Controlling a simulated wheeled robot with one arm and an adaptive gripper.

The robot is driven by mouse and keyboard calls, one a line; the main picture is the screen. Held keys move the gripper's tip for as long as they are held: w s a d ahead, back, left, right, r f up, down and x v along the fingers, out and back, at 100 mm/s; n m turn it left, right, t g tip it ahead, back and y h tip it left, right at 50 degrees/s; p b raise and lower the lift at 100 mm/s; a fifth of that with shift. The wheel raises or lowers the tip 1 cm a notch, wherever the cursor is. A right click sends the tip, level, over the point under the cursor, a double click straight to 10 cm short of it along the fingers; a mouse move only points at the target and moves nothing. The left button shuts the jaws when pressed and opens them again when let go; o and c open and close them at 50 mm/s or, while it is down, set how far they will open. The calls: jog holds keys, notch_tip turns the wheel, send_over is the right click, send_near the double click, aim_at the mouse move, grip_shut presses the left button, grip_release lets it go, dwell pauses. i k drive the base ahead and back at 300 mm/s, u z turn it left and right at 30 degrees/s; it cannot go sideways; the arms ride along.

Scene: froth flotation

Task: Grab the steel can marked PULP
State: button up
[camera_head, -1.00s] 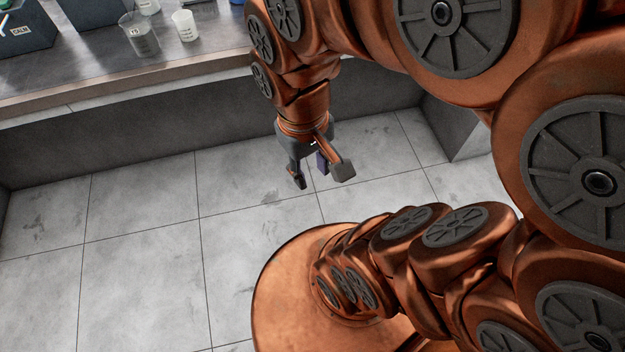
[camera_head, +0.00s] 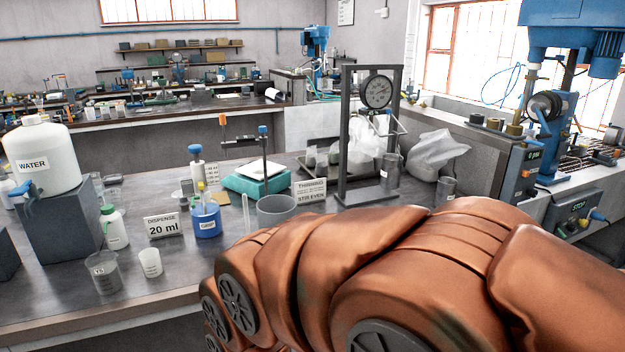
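I cannot read the word PULP on anything in view. A grey can-like vessel (camera_head: 447,190) stands on the bench right of the dial stand, just above my arm. Another grey vessel (camera_head: 390,168) stands at the foot of that stand. A wider grey, open-topped vessel (camera_head: 276,210) stands nearer, left of the stand. No marking shows on these that I can make out. My copper-coloured arm crosses the lower right and hides part of the bench. My gripper is out of the picture.
On the bench are a WATER jug (camera_head: 42,155) on a dark block, a beaker (camera_head: 103,272), a white cup (camera_head: 150,262), a blue bottle (camera_head: 206,218), a "20 ml" sign (camera_head: 163,226) and a dial stand (camera_head: 345,140). A blue machine (camera_head: 548,110) stands at right.

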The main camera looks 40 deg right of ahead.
aim_at(392, 163)
jog(key=z, duration=2.35)
jog(key=i, duration=0.3)
jog(key=u, duration=0.2)
